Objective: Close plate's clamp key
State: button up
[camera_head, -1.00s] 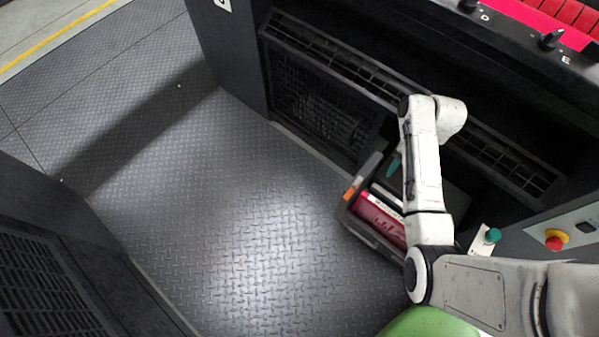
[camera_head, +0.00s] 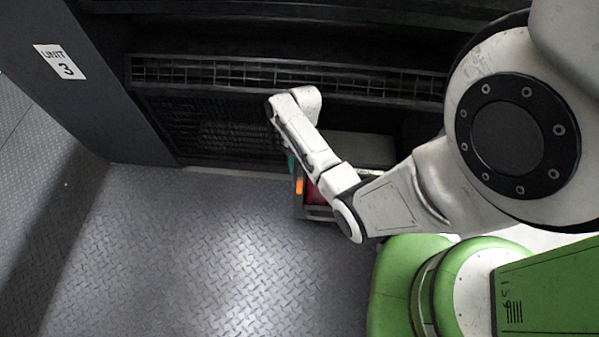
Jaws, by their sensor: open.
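The plate and its clamp key are not seen in this view. My white arm reaches from the right across the front of the dark machine, and its far end is near the slatted ledge. My gripper cannot be made out; no fingers show beyond or below the arm's end.
A dark machine panel (camera_head: 105,90) with a "UNIT 3" label (camera_head: 60,62) stands at left. A slatted ledge (camera_head: 200,72) runs along the machine. A dark tray (camera_head: 318,212) with something red (camera_head: 316,192) is partly hidden under my arm. The tread-plate floor (camera_head: 220,260) is clear.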

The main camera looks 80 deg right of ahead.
aim_at(300, 180)
jog(key=shift+x, duration=1.25)
jog(key=shift+s, duration=0.1)
jog(key=shift+c, duration=0.3)
grip_shut()
